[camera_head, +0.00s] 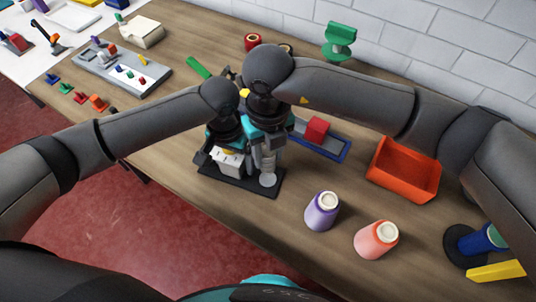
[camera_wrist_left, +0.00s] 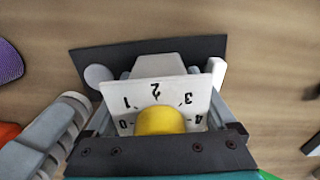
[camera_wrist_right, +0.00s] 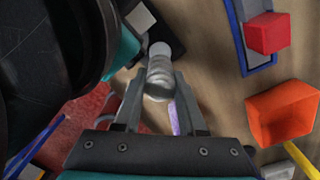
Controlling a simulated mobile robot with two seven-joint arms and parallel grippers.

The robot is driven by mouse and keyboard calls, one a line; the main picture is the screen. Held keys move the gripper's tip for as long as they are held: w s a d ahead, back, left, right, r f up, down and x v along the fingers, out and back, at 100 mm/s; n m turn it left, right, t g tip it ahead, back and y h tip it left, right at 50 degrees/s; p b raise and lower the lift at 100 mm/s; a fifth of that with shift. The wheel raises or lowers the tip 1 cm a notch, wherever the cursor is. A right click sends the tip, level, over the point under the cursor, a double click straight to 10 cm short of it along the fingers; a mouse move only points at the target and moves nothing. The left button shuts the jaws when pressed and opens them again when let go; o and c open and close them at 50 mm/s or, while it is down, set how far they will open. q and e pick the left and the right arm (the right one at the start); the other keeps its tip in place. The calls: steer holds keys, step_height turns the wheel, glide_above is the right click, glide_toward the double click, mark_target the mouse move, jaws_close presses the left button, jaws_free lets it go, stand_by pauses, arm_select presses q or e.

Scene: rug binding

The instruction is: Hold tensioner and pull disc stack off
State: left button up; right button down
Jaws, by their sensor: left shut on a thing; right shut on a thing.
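The tensioner stands on a dark base plate (camera_head: 240,184) near the table's front edge. Its white dial face (camera_wrist_left: 150,93) is numbered 0 to 4, with a yellow knob (camera_wrist_left: 160,121) in front. My left gripper (camera_head: 225,151) is shut on the tensioner body, one finger on each side of the dial. The grey disc stack (camera_wrist_right: 159,76) is between the fingers of my right gripper (camera_wrist_right: 158,90), which is shut on it. In the head view the stack (camera_head: 268,160) is above a pale round piece (camera_head: 268,180) on the base. I cannot tell whether it still surrounds a post.
A purple spool (camera_head: 321,212) and a pink spool (camera_head: 376,240) stand to the right. Behind them are an orange bin (camera_head: 403,168) and a blue-edged tray with a red block (camera_head: 316,130). A grey board (camera_head: 122,72) lies at the left. Wood between base and spools is clear.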

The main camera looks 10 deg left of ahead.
steer(key=shift+r, duration=1.45)
arm_select(q)
steer(key=o, duration=1.5)
steer(key=shift+o, duration=0.2)
step_height(320, 180, up, 8)
steer(key=shift+f, duration=0.15)
